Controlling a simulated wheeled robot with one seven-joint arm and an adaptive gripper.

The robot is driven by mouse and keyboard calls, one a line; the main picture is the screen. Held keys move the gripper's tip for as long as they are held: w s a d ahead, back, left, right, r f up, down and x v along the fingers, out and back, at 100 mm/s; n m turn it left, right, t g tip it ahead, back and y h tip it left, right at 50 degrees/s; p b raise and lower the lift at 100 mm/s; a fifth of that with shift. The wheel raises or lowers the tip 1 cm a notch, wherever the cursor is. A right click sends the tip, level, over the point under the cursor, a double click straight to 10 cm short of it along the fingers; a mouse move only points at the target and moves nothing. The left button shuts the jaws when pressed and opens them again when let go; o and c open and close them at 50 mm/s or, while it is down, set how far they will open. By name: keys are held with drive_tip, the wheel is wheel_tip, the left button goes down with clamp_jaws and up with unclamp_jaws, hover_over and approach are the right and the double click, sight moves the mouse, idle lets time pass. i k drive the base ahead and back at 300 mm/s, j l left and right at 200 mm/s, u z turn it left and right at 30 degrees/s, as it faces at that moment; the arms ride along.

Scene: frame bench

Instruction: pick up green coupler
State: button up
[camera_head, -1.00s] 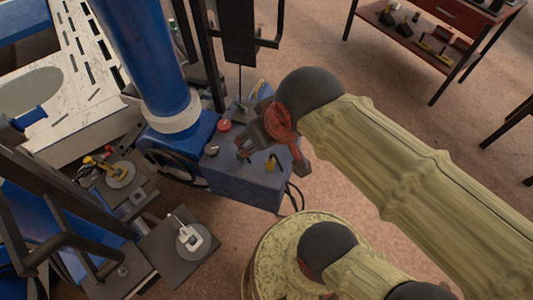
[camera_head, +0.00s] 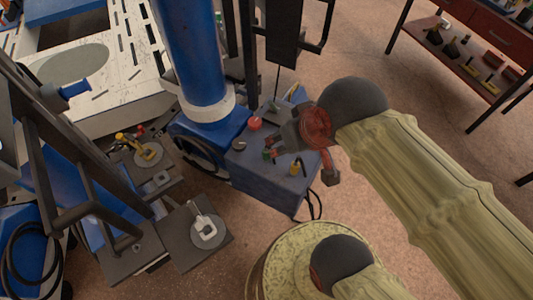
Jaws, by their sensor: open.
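A small green piece, which looks like the green coupler (camera_head: 267,155), is on the top of the blue box-shaped base (camera_head: 265,183). It is partly hidden by a dark finger, and I cannot tell if they touch. My gripper (camera_head: 300,163) is over the right part of this top, with its fingers spread apart and nothing seen held. One finger is near the green piece; the other, with a dark tip, is over the right edge. A small yellow and black piece (camera_head: 295,168) shows between the fingers.
A red knob (camera_head: 254,124) and a grey disc (camera_head: 238,145) are also on the blue top. A blue column (camera_head: 191,55) and a dark upright frame (camera_head: 284,32) stand behind. Dark plates with small parts (camera_head: 195,245) are at lower left. A red-brown shelf (camera_head: 462,62) is far right.

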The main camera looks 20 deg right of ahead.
sight(265, 155)
drive_tip(key=u, duration=2.2)
drive_tip(key=k+l+z, duration=0.15)
drive_tip(key=l, duration=0.15)
drive_tip(key=k+l+z, duration=0.15)
drive_tip(key=l, duration=0.2)
drive_tip(key=l+z, duration=0.2)
drive_tip(key=k+l, duration=0.05)
drive_tip(key=l, duration=0.05)
